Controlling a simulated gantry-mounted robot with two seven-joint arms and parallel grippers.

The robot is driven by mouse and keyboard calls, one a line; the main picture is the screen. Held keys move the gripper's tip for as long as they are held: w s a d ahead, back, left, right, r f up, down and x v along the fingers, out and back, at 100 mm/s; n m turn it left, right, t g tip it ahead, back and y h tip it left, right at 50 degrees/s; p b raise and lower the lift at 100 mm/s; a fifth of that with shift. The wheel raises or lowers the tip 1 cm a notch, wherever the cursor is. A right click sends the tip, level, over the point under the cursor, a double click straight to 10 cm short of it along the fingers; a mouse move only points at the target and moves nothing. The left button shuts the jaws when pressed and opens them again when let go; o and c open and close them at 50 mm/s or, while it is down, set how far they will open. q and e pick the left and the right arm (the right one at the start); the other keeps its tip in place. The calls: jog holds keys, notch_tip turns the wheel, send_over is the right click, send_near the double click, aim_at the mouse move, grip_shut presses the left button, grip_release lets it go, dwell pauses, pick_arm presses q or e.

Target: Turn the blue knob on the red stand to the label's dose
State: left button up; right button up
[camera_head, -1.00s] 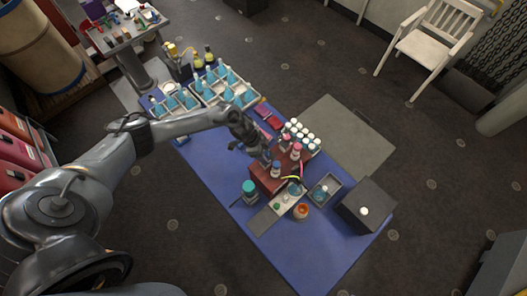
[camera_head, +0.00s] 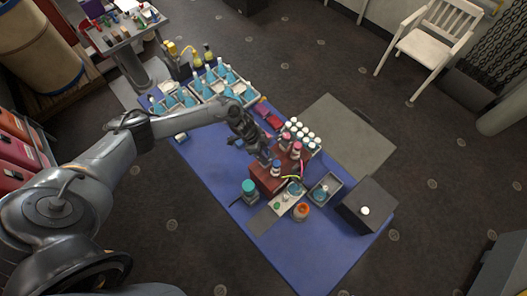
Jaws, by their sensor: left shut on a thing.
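The red stand (camera_head: 263,181) sits on the blue-topped table (camera_head: 210,170), with several small knobs or caps on its top. A blue-and-white knob (camera_head: 276,166) shows at its front, and pink-topped ones (camera_head: 296,148) stand behind. My left gripper (camera_head: 265,158) reaches down from the upper left to the stand's back left corner. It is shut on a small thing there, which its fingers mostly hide. I cannot make out a label or a dose mark at this size. My right gripper is not in view.
A teal-capped jar (camera_head: 249,188), an orange jar (camera_head: 301,211), a grey tray (camera_head: 325,188) and a dark box (camera_head: 366,206) stand around the stand. White-capped vials (camera_head: 300,133) are behind it. Racks of blue flasks (camera_head: 222,82) fill the far end.

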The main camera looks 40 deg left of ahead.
pick_arm(q)
jog(key=m+b, duration=0.2)
jog(key=m+g+h+b, duration=0.1)
jog(key=m+b, duration=0.1)
jog(key=shift+w+a+f+m+g+b, duration=0.1)
jog(key=shift+w+f+m+g+b, duration=0.1)
jog(key=shift+m+g+b, duration=0.15)
jog(key=shift+r+m+g+b, duration=0.15)
jog(key=shift+m+g+b, duration=0.2)
jog(key=shift+m+b, duration=0.7)
jog(key=o, duration=1)
jog(key=shift+o, duration=0.2)
jog(key=shift+r, duration=0.15)
